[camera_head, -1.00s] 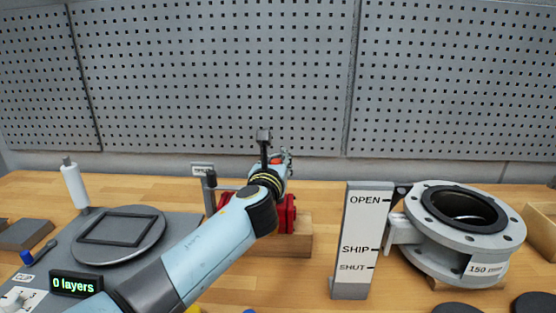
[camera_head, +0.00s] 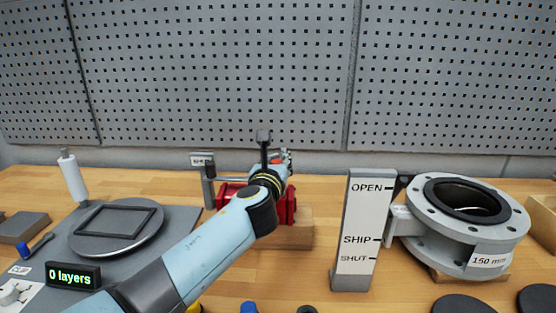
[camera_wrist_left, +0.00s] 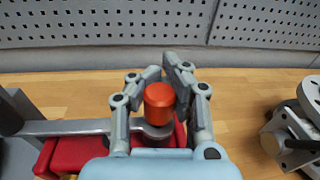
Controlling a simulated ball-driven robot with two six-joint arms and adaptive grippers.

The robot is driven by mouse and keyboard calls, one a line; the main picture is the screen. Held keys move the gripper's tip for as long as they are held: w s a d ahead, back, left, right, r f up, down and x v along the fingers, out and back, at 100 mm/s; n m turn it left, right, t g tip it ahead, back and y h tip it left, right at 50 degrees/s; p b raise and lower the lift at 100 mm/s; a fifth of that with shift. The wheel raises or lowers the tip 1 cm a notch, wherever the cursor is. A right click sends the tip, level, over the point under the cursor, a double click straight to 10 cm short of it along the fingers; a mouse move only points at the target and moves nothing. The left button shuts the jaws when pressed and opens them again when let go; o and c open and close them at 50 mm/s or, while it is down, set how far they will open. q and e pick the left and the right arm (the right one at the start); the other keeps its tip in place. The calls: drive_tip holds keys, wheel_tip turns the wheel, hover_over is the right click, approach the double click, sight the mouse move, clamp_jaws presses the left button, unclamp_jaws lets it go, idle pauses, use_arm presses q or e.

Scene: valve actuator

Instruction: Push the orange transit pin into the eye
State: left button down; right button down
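The orange transit pin (camera_wrist_left: 159,104) stands upright between the fingers of my left gripper (camera_wrist_left: 168,80) in the left wrist view. The fingers are close in on both sides of it and appear shut on it. The pin's lower end is over the round eye (camera_wrist_left: 156,130) at the end of a grey bar; how deep it sits is hidden. The red valve actuator (camera_wrist_left: 60,155) lies beneath. In the head view my left gripper (camera_head: 281,158) is above the red actuator (camera_head: 287,206), largely hidden by its own wrist. My right gripper is not in view.
A white scale post (camera_head: 364,220) marked OPEN, SHIP and SHUT stands right of the actuator. A flanged valve body (camera_head: 458,240) is farther right. A grey plate with a round disc (camera_head: 140,245) is at left. A perforated wall (camera_head: 200,70) closes the back.

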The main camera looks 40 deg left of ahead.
use_arm(q)
drive_tip(key=shift+f+b, duration=0.45)
drive_tip(key=shift+f, duration=0.15)
drive_tip(key=c, duration=1.2)
unclamp_jaws()
drive_tip(key=v, duration=1.2)
drive_tip(key=shift+f, duration=0.1)
